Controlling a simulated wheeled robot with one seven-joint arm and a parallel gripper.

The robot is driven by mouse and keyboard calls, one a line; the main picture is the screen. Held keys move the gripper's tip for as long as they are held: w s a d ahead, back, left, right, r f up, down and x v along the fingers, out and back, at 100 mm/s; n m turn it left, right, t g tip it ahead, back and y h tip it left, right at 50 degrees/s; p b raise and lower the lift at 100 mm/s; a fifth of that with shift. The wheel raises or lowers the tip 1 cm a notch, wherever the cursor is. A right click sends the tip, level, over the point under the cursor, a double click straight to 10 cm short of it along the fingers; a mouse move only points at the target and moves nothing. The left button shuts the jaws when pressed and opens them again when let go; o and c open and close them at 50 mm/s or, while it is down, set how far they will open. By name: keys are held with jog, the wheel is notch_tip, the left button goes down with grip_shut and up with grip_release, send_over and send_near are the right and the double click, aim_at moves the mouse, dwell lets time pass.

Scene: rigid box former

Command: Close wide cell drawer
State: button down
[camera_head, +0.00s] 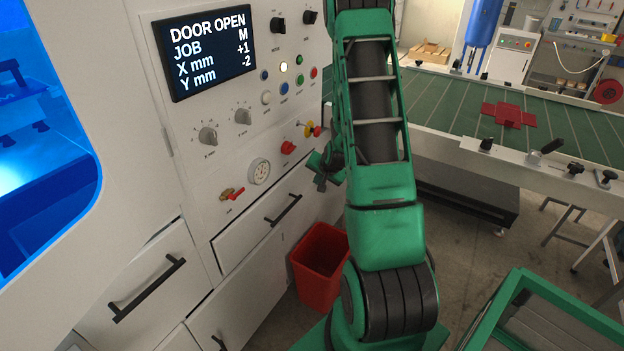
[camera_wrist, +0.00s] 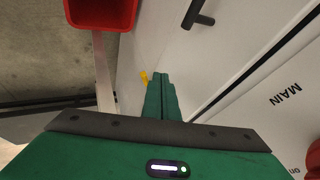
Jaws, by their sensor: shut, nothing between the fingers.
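The cabinet below the control panel has several white drawer fronts with black bar handles. The upper right drawer (camera_head: 250,232) has a dark line along its top edge; I cannot tell how far it stands out. Its front seems to show in the wrist view (camera_wrist: 225,55), with a dark handle (camera_wrist: 198,14). Another drawer (camera_head: 130,272) is at the lower left, with a dark gap along part of its top edge. My gripper (camera_head: 320,180) is beside the panel's right end, above the red bin. In the wrist view the fingers (camera_wrist: 160,80) are together, with nothing between them.
A red bin (camera_head: 318,265) stands on the floor against the cabinet. Red knobs and a gauge (camera_head: 259,171) stick out of the panel above the drawers. A green conveyor (camera_head: 450,105) with a red flat blank (camera_head: 508,114) is at the right. A green-framed cart (camera_head: 540,310) is at the lower right.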

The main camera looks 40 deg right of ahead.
jog(key=v, duration=0.9)
jog(key=shift+a+r, duration=0.1)
jog(key=shift+r, duration=0.05)
jog(key=s+a+r+n+g+y, duration=0.1)
jog(key=s+a+r+n+g, duration=0.1)
jog(key=s+a+r, duration=0.4)
jog(key=s+a+r+n+g+y, duration=0.1)
jog(key=s+a+r, duration=0.4)
jog(key=s, duration=0.7)
jog(key=s+a+r+n+g+y, duration=0.1)
jog(key=s+a+r+n+g, duration=0.2)
jog(key=s+a+r, duration=0.3)
jog(key=s+a+n, duration=0.1)
jog(key=s+a, duration=0.1)
jog(key=s, duration=0.1)
jog(key=shift+s+r+g, duration=0.25)
jog(key=shift+r+g, duration=0.05)
jog(key=shift+g, duration=0.1)
jog(key=shift+d, duration=0.1)
